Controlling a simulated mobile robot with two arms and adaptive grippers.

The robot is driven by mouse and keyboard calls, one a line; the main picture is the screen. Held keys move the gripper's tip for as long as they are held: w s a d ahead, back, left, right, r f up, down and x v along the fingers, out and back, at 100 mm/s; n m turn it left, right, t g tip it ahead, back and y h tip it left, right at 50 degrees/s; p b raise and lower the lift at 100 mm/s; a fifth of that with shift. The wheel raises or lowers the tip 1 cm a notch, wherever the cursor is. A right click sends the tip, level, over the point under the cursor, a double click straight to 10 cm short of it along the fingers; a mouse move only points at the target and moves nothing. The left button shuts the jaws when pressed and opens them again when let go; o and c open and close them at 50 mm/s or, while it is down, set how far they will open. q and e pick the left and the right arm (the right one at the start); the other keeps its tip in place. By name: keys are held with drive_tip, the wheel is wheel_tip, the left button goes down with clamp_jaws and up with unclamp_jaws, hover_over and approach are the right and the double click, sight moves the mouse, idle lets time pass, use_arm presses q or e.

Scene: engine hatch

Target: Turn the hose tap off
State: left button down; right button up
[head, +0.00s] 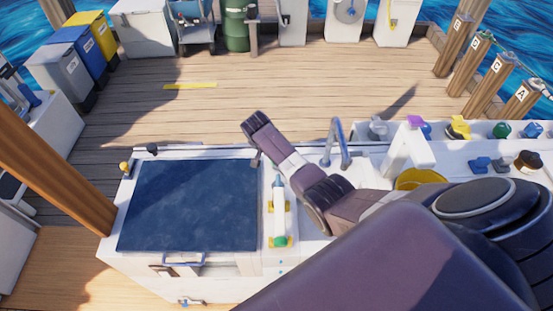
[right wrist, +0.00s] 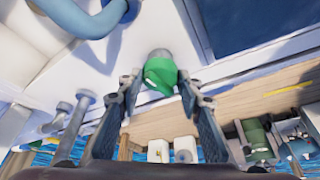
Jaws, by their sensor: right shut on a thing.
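A green tap knob (right wrist: 160,72) on a short grey stem sits on the white counter, close to the edge of a dark blue panel, in the right wrist view. My right gripper (right wrist: 159,88) has one finger on each side of the knob and is shut on it. In the head view my right arm crosses the counter from the lower right, and its wrist (head: 262,135) is at the back right corner of the dark blue hatch (head: 190,205). The knob cannot be made out in the head view. My left gripper is not in view.
A blue-grey bent pipe (head: 336,142) stands on the counter right of my wrist. A white tube with a green end (head: 279,212) lies in yellow holders beside the hatch. A yellow bowl (head: 420,179) and several small coloured items are at right. The wooden deck (head: 260,95) behind is mostly clear.

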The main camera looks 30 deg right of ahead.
drive_tip(key=shift+m+g+b, duration=0.5)
drive_tip(key=shift+m+b, duration=0.2)
drive_tip(key=shift+m, duration=0.5)
drive_tip(key=shift+w, duration=0.1)
drive_tip(key=o, duration=1.2)
drive_tip(key=shift+c, duration=0.2)
drive_tip(key=v, duration=1.2)
drive_tip(key=shift+a+f, duration=0.1)
